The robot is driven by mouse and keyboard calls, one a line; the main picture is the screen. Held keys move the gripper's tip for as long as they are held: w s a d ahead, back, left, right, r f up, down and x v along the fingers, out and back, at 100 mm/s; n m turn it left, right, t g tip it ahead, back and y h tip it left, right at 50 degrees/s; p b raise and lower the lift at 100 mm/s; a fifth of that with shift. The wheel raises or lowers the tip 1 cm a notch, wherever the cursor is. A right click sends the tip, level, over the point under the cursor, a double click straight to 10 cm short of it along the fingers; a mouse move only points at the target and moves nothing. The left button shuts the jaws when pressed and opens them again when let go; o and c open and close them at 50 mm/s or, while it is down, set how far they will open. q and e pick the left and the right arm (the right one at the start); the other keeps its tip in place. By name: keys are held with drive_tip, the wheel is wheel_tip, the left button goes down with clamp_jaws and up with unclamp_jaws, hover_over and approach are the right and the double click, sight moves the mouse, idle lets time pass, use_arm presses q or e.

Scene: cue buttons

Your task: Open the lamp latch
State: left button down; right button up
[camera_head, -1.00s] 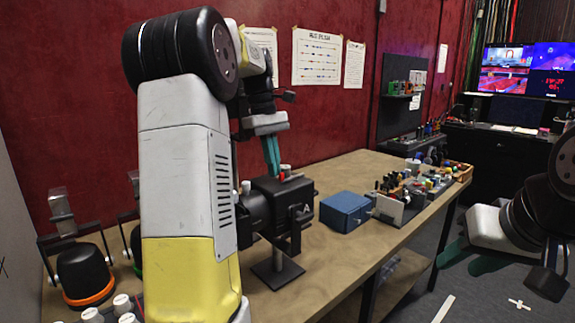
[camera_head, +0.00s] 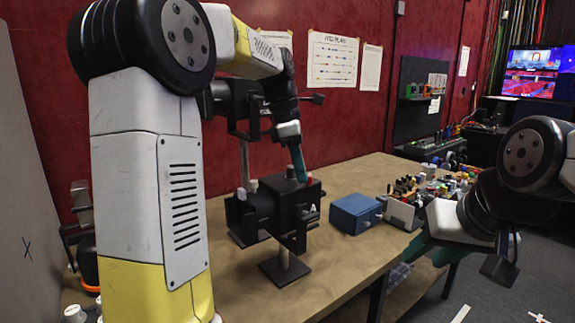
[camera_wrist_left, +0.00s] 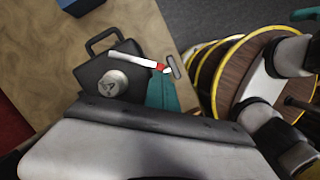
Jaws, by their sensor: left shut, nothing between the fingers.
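The black lamp (camera_head: 262,212), marked A, stands on a post with a square foot on the table. In the left wrist view its black housing (camera_wrist_left: 98,69) shows from above, with a loop handle and a round silver knob (camera_wrist_left: 112,83). A pale lever with a red tip, which looks like the latch (camera_wrist_left: 130,59), lies across its edge. My right gripper (camera_head: 430,251) looks open, away from the lamp.
A blue box (camera_head: 355,213) stands right of the lamp. Beyond it is a rack (camera_head: 402,213) crowded with small coloured parts. The wooden table (camera_head: 340,270) is bare in front of the box. A red wall with papers stands behind. My left arm covers the table's left part.

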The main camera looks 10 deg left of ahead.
use_arm(q)
drive_tip(key=shift+d+n+t, duration=0.3)
drive_tip(key=shift+d+n, duration=0.6)
drive_tip(key=shift+n, duration=0.2)
drive_tip(key=shift+a, duration=0.1)
drive_tip(key=shift+w+a, duration=0.3)
drive_tip(key=shift+w, duration=0.35)
